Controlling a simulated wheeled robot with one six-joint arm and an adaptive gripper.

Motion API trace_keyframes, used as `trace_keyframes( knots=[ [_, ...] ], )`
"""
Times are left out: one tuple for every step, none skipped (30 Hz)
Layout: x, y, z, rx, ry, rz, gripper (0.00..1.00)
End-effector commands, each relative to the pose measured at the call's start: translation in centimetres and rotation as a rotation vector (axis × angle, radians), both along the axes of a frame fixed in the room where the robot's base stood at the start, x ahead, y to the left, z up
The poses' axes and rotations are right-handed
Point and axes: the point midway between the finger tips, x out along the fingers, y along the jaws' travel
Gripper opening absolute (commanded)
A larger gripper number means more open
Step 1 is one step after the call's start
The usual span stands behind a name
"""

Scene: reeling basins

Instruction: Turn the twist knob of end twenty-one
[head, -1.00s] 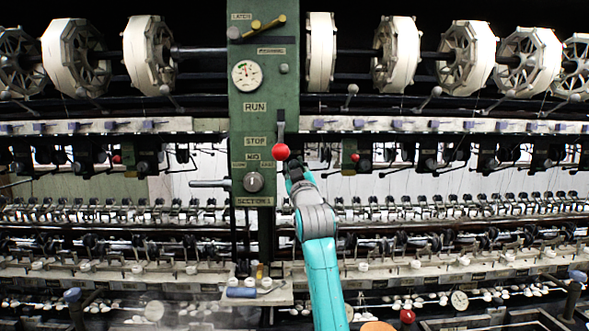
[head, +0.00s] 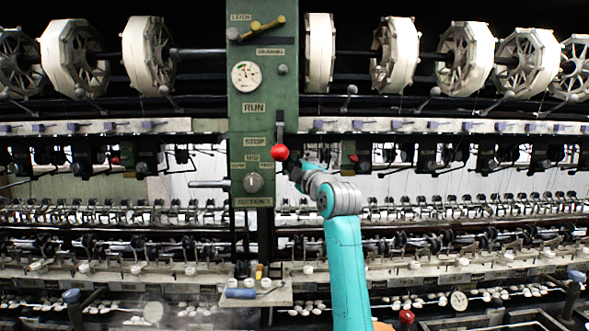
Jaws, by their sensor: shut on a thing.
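My gripper (head: 291,166) is at the right edge of the green control panel, just below and right of the red ball (head: 280,152) of the RUN/STOP lever. Its dark fingers are small here, and the ball partly overlaps their tips. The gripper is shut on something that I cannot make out. I cannot tell whether it touches the ball. No number for end twenty-one is legible, and I cannot pick out its twist knob among the small fittings along the machine.
The green panel (head: 252,105) carries a gauge (head: 245,75), a round knob (head: 254,182) and a handle sticking out left (head: 208,184). Large reels (head: 397,55) line the top. A small shelf (head: 258,299) holds tools below. Rows of thread guides run along both sides.

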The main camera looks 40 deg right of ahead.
Motion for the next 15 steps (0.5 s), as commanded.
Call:
trace_keyframes(
  knots=[
    [0.03, 0.0, -0.04, -0.014, 0.011, 0.0, 0.0],
    [0.03, 0.0, -0.05, -0.022, 0.017, 0.001, 0.0],
    [0.03, 0.0, -0.06, -0.032, 0.024, 0.001, 0.0],
    [0.03, 0.01, -0.07, -0.038, 0.028, 0.001, 0.0],
    [0.04, 0.01, -0.08, -0.043, 0.032, 0.001, 0.0],
    [0.04, 0.01, -0.08, -0.05, 0.037, 0.001, 0.0],
    [0.04, 0.01, -0.08, -0.053, 0.038, 0.001, 0.0],
    [0.04, 0.01, -0.08, -0.057, 0.041, 0.001, 0.0],
    [0.05, 0.01, -0.08, -0.06, 0.043, 0.001, 0.0],
    [0.05, 0.01, -0.08, -0.062, 0.044, 0.001, 0.0],
    [0.05, 0.01, -0.08, -0.062, 0.045, 0.001, 0.0],
    [0.05, 0.01, -0.08, -0.063, 0.045, 0.001, 0.0],
    [0.05, 0.02, -0.09, -0.064, 0.046, 0.001, 0.0],
    [0.05, 0.02, -0.09, -0.064, 0.046, 0.001, 0.0],
    [0.05, 0.02, -0.09, -0.064, 0.047, 0.001, 0.0]
  ],
)
